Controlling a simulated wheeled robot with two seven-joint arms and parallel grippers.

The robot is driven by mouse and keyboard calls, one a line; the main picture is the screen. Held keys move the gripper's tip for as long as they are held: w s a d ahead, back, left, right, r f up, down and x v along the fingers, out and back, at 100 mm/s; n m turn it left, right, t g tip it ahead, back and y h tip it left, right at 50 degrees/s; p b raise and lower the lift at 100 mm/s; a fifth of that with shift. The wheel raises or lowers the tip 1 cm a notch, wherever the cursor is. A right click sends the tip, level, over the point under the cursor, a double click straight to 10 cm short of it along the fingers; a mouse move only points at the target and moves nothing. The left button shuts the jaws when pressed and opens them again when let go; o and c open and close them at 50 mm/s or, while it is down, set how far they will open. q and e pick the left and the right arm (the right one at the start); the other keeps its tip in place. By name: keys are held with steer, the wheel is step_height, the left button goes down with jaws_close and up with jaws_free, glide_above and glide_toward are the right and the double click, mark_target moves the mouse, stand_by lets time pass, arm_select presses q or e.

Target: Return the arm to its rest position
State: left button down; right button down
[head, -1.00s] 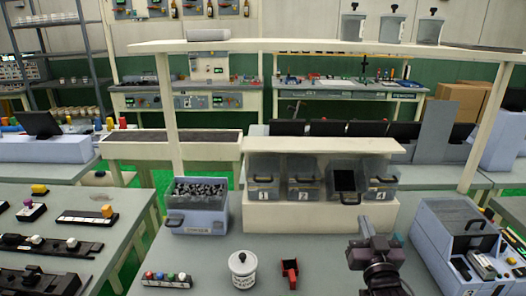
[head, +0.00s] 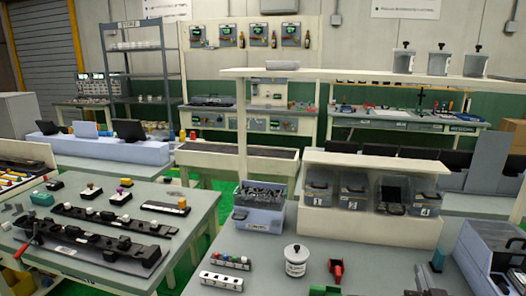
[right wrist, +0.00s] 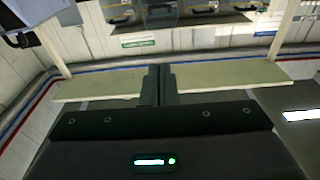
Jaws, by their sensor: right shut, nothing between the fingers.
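My right gripper (head: 430,274) shows at the lower right of the head view, above the grey worktable (head: 265,272). In the right wrist view its two fingers (right wrist: 160,84) are together with nothing between them. It is held apart from the bins and small parts. My left gripper is not in view.
On the worktable are a blue bin of dark parts (head: 259,207), a white jar (head: 296,261), a red holder (head: 335,271) and a strip with coloured knobs (head: 230,260). A cream rack (head: 368,230) holds numbered bins behind. A blue-grey case (head: 488,252) stands at the right.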

steer(key=s+a+f+n+g+y, duration=0.1)
steer(key=s+a+f+g+y, duration=0.1)
steer(key=s+a+f+g, duration=0.4)
steer(key=s+a+f+n+g+y, duration=0.2)
steer(key=a+f+g, duration=0.15)
steer(key=f, duration=0.35)
steer(key=s+a+f+n+g, duration=0.25)
steer(key=s+a+g, duration=0.35)
steer(key=s, duration=0.6)
step_height(320, 180, down, 32)
steer(key=s+g, duration=0.1)
steer(key=s, duration=0.2)
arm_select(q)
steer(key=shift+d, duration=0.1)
arm_select(e)
steer(key=s+d+f, duration=0.2)
steer(key=s+f, duration=0.6)
steer(key=s, duration=0.1)
steer(key=s+d+f+g, duration=0.1)
steer(key=s+d+f, duration=0.1)
steer(key=s+f, duration=0.7)
steer(key=shift+s+y, duration=0.3)
steer(key=shift+s, duration=0.05)
steer(key=shift+f, duration=0.1)
